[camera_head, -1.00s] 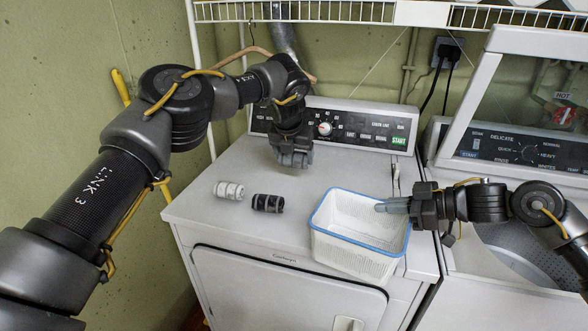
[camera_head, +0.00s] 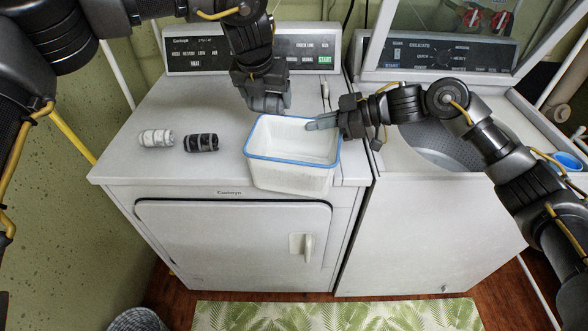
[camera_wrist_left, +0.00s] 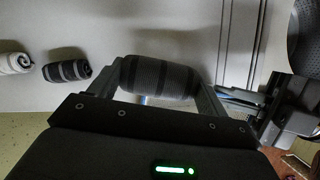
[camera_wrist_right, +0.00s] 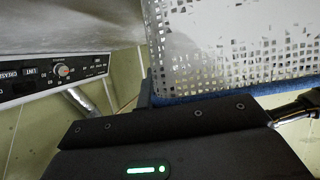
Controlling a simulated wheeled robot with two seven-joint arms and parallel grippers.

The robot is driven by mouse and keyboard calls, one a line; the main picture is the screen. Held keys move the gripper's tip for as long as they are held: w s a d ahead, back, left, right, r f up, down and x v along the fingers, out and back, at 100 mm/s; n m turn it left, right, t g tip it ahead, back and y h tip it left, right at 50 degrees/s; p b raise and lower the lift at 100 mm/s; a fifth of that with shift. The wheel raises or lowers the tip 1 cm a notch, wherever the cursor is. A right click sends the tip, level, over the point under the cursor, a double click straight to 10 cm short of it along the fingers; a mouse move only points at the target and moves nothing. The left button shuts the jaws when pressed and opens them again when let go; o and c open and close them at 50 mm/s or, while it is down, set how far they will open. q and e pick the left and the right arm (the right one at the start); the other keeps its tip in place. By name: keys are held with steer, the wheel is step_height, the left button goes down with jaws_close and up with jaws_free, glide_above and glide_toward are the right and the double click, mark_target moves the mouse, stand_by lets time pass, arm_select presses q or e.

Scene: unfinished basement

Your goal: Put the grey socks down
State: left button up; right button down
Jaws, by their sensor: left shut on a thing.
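The grey socks (camera_wrist_left: 158,78), a dark grey striped roll, lie between the fingers of my left gripper (camera_head: 267,102), which is shut on them. In the head view this gripper points down just behind the basket's left back corner, over the white dryer top (camera_head: 195,100). I cannot tell whether the roll touches the dryer top. A white laundry basket (camera_head: 290,176) with a blue rim stands at the dryer's front right. My right gripper (camera_head: 322,122) is at the basket's right rim, its fingertips over the inside. I cannot tell whether it grips the rim.
A white-and-grey sock roll (camera_head: 156,138) and a black striped roll (camera_head: 201,142) lie left of the basket. The dryer's control panel (camera_head: 200,54) rises at the back. An open washer (camera_head: 440,145) stands at right. The dryer top's left back is clear.

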arm_select(q)
glide_above(284, 151)
steer(key=s, duration=0.3)
steer(key=f, duration=0.1)
steer(key=shift+s+d+f, duration=0.15)
steer(key=shift+s+f, duration=0.05)
steer(key=shift+s, duration=0.05)
arm_select(e)
steer(key=shift+w, duration=0.1)
arm_select(q)
steer(key=shift+f, duration=5)
arm_select(e)
steer(key=shift+f, duration=0.1)
arm_select(q)
steer(key=shift+f, duration=0.1)
steer(key=o, duration=0.8)
arm_select(e)
steer(key=shift+d, duration=0.1)
arm_select(q)
steer(key=shift+r, duration=0.5)
steer(key=v, duration=1.1)
steer(key=shift+s+r, duration=0.1)
steer(key=shift+s, duration=0.1)
